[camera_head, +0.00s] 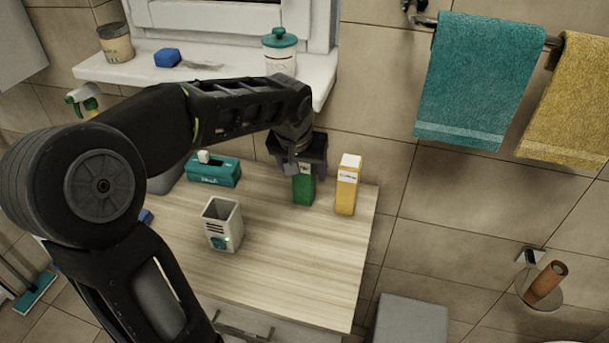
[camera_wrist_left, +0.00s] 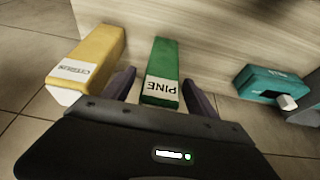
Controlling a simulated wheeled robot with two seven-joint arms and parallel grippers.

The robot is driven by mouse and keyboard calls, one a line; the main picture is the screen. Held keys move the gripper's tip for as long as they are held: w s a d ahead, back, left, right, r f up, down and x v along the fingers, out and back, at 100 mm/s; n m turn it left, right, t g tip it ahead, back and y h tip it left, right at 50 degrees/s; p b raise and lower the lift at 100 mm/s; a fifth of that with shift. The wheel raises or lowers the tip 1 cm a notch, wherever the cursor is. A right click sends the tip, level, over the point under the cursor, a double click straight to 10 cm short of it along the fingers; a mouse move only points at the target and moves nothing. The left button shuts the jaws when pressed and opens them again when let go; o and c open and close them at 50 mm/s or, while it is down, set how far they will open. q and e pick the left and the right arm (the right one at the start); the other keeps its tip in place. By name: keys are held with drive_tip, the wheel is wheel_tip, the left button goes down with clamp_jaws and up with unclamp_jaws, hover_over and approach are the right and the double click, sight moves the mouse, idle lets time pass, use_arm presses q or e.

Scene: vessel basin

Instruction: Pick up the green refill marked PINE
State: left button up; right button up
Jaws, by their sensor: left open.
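The green refill (camera_head: 304,187) stands upright near the back right of the wooden counter. In the left wrist view the green refill (camera_wrist_left: 164,68) shows its white label reading PINE. My left gripper (camera_head: 303,168) is above it in the head view, hiding its top. In the left wrist view my left gripper (camera_wrist_left: 160,88) is open, with one finger on each side of the green refill and small gaps visible. A yellow refill (camera_head: 347,187) stands just to the right in the head view. My right gripper is not in view.
The yellow refill (camera_wrist_left: 88,62) is close beside one finger. A teal tissue box (camera_head: 214,172) and a grey holder (camera_head: 222,226) stand on the wooden counter (camera_head: 290,270). A window sill (camera_head: 205,74) lies behind. The front right of the counter is clear.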

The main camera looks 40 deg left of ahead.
use_arm(q)
drive_tip(key=shift+x, duration=1.1)
drive_tip(key=shift+c, duration=0.5)
clamp_jaws()
